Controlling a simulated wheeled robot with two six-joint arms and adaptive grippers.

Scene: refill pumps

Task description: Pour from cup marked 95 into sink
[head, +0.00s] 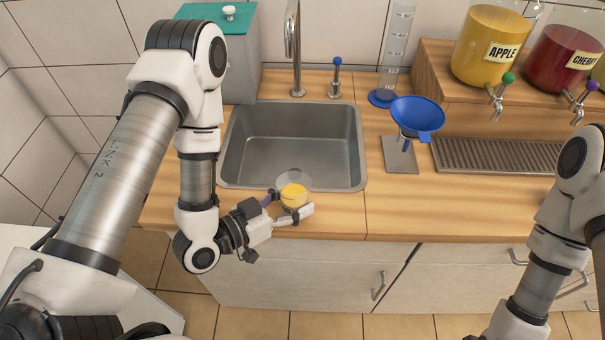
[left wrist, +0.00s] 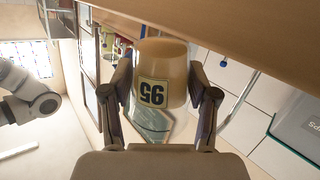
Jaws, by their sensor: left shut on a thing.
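My left gripper (head: 292,211) is shut on the cup marked 95 (head: 294,196) at the front edge of the sink (head: 290,158). The cup is clear, with yellow liquid in its lower part and a clear rim above. It looks upright or nearly so; a slight tilt I cannot tell. In the left wrist view, which appears upside down, the cup (left wrist: 165,65) sits between the fingers (left wrist: 160,100), its 95 label facing the camera. The sink basin looks empty. My right gripper is outside the views; only part of its arm shows.
A faucet (head: 292,50) and a small blue-topped tap (head: 336,78) stand behind the sink. Right of it are a blue funnel on a stand (head: 417,115) and a measuring cylinder (head: 397,45). Juice dispensers (head: 490,45) stand at the right, a grey bin (head: 232,60) at the back left.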

